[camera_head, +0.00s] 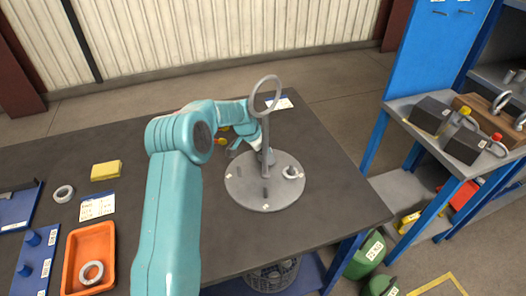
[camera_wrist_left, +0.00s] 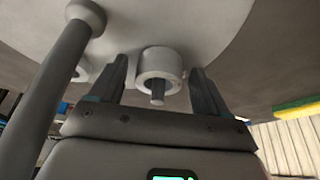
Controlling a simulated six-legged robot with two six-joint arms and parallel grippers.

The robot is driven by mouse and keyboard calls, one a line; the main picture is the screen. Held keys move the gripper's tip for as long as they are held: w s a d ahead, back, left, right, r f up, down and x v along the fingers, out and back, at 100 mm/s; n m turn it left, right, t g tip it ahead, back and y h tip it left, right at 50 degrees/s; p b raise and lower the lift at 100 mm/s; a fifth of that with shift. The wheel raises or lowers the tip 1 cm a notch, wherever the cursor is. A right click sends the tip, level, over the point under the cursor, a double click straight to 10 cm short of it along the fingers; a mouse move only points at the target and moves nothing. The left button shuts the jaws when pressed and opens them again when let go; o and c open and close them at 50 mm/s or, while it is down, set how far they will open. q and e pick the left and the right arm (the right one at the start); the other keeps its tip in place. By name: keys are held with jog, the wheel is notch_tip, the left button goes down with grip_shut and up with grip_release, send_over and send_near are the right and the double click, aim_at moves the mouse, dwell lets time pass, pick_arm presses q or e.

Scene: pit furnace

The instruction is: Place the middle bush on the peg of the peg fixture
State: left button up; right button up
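A round grey peg fixture (camera_head: 245,195) stands on the table, with short pegs and a tall post topped by a ring (camera_head: 265,95). In the wrist view, a pale bush (camera_wrist_left: 160,66) sits around a peg (camera_wrist_left: 158,92) whose end sticks out of it. My left gripper (camera_wrist_left: 160,88) is open, one finger on each side of this bush, with visible gaps. In the head view, my left gripper (camera_head: 262,152) is at the fixture's far side, partly hidden behind the post. Another bush (camera_head: 292,172) is at the plate's right side. My right gripper is not in view.
An orange tray (camera_head: 75,240) holds a ring (camera_head: 92,272). Another ring (camera_head: 64,193) lies near a yellow block (camera_head: 105,170) and a label card (camera_head: 97,207). The tall post (camera_wrist_left: 50,100) stands close beside the left gripper. The table's right front is clear.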

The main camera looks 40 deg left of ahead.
pick_arm(q)
jog(key=shift+r, duration=0.1)
jog(key=shift+r+p, duration=0.25)
jog(key=shift+p, duration=0.1)
jog(key=b+v, duration=0.1)
jog(key=v, duration=1)
jog(key=shift+s+r+b, duration=0.2)
jog(key=shift+r+b, duration=0.15)
